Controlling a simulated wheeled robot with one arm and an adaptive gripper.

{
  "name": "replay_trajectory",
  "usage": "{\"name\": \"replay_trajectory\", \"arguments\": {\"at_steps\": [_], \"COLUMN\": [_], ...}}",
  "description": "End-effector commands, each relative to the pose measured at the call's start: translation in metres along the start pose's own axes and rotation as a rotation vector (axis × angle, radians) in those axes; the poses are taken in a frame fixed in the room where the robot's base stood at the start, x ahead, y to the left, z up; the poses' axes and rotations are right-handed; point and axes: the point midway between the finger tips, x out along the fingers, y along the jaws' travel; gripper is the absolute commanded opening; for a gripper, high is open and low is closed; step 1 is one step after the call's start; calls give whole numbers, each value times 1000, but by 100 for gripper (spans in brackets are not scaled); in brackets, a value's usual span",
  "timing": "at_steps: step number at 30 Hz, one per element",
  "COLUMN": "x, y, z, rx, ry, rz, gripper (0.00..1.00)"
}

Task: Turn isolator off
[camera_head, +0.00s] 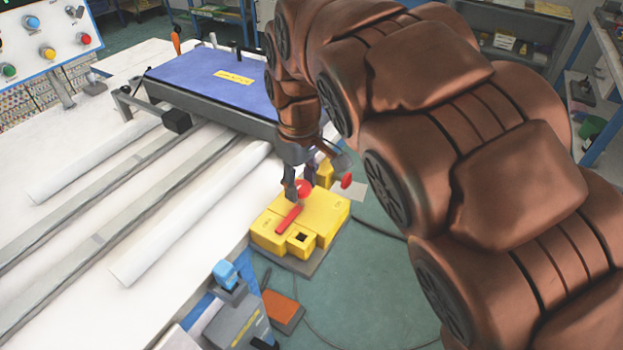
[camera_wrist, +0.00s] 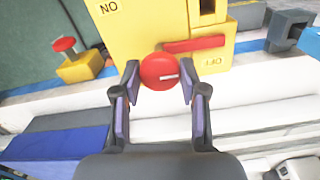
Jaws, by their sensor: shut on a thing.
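The isolator is a yellow box (camera_head: 328,213) low beside the white table, with a red bar handle (camera_head: 288,219) on its face. The yellow box also fills the top middle of the wrist view (camera_wrist: 130,35), with upside-down ON and OFF lettering. The red bar (camera_wrist: 197,45) lies just above the OFF lettering. A round red knob (camera_wrist: 159,71) with a white line sits between my fingertips. My gripper (camera_wrist: 160,73) is shut on this knob, one finger on each side. In the head view my gripper (camera_head: 302,180) partly hides the knob.
A red mushroom button on a yellow base (camera_wrist: 77,66) stands beside the isolator. A blue-topped carriage (camera_head: 215,78) sits on rails along the white table (camera_head: 60,150). A blue-topped device (camera_head: 226,274) is near the table edge. Cables lie on the green floor.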

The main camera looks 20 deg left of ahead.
Motion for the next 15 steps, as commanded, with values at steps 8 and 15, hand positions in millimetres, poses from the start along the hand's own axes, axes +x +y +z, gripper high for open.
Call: {"name": "replay_trajectory", "arguments": {"at_steps": [8, 15], "x": [-1, -1], "y": [0, 0], "z": [-1, 0], "rx": [3, 3], "ry": [3, 2], "rz": [-1, -1], "gripper": [0, 62]}}
